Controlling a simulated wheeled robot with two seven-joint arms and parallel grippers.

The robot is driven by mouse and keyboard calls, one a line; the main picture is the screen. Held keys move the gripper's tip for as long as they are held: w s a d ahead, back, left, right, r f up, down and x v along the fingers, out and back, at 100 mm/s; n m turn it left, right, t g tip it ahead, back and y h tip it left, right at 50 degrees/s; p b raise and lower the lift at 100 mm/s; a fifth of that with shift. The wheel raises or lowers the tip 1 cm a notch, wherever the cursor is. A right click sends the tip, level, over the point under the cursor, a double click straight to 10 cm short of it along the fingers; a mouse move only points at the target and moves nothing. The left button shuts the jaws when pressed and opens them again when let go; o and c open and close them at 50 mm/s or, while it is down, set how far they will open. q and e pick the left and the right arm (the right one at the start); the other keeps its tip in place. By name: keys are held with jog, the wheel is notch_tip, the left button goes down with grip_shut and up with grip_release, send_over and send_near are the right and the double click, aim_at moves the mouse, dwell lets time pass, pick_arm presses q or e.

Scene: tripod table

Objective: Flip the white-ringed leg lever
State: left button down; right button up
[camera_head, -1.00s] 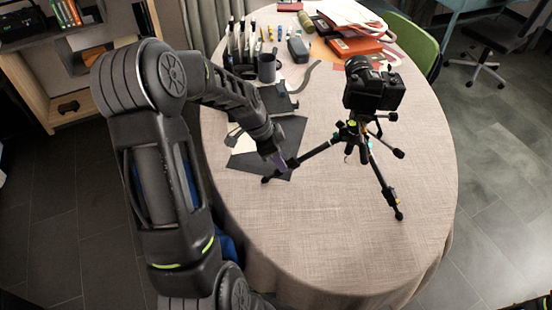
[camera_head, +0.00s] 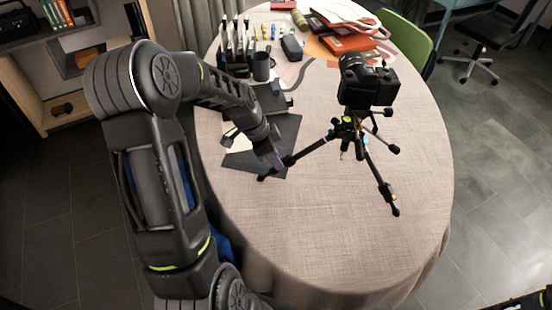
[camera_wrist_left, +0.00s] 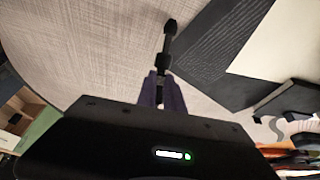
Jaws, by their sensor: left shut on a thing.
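A black tripod (camera_head: 345,134) stands on the round table with a black camera (camera_head: 368,84) on top. One leg (camera_head: 308,149) reaches toward the lower left, another (camera_head: 380,183) toward the lower right, and a third (camera_head: 387,143) to the right. My left gripper (camera_head: 275,157) is at the lower part of the left leg. In the left wrist view its purple fingers (camera_wrist_left: 161,92) are shut around the leg, whose dark end (camera_wrist_left: 168,45) sticks out beyond them. I cannot make out a white ring; the gripped part is mostly hidden. My right gripper is out of view.
A dark sheet (camera_head: 285,135) lies under the gripper. A dark mug (camera_head: 262,67), a brush rack (camera_head: 235,52) and orange folders (camera_head: 348,43) are at the back of the table (camera_head: 320,240). The table's front is clear.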

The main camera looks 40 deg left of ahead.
pick_arm(q)
jog(key=shift+s+a+r, duration=0.15)
jog(key=shift+a+r, duration=0.05)
jog(key=shift+r, duration=0.5)
dwell(0.5)
jog(key=shift+r, duration=0.8)
jog(key=shift+w+d+r+p, duration=0.15)
jog(key=shift+r, duration=0.25)
jog(key=shift+w+d+r+p, duration=0.15)
jog(key=shift+r, duration=0.2)
dwell(1.1)
jog(key=shift+w+d+r, duration=0.1)
jog(key=shift+d, duration=0.05)
dwell(0.4)
jog(key=shift+w+d+r, duration=0.15)
jog(key=shift+w+r, duration=0.05)
jog(key=c, duration=2.2)
grip_release()
jog(key=c, duration=1.9)
grip_release()
